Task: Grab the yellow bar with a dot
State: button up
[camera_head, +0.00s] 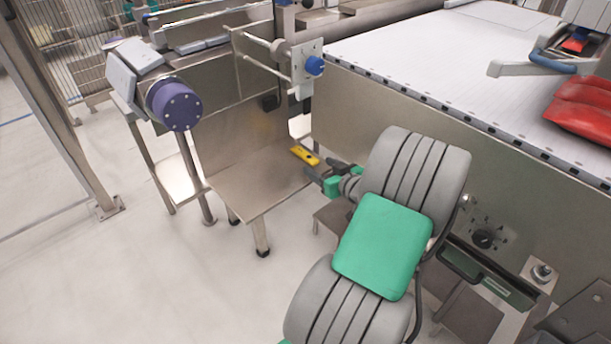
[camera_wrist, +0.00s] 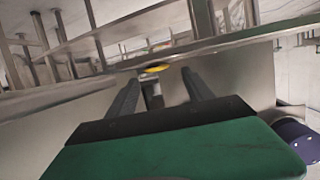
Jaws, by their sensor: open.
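The yellow bar (camera_head: 304,155) lies on a bare metal table near its back right edge in the head view. A small dark mark seems to show on it, but it is too small to be sure. In the wrist view the yellow bar (camera_wrist: 156,68) is a thin yellow shape beyond the fingertips, near the middle. My gripper (camera_head: 325,169) is just to the right of and nearer than the bar, apart from it. In the wrist view its two dark fingers (camera_wrist: 162,84) are spread with nothing between them.
The metal table (camera_head: 250,185) is otherwise clear. A steel conveyor side (camera_head: 390,110) rises behind and to the right of it. A purple round motor (camera_head: 174,104) stands at its left. Red packages (camera_head: 583,105) lie on the white belt (camera_head: 450,60).

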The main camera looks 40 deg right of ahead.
aim_at(306, 154)
jog(key=x, duration=0.2)
jog(key=b+x, duration=0.1)
jog(key=x, duration=0.2)
jog(key=r+x, duration=0.1)
jog(key=x, duration=0.1)
jog(key=shift+w+d, duration=0.35)
jog(key=shift+d, duration=0.05)
grip_shut()
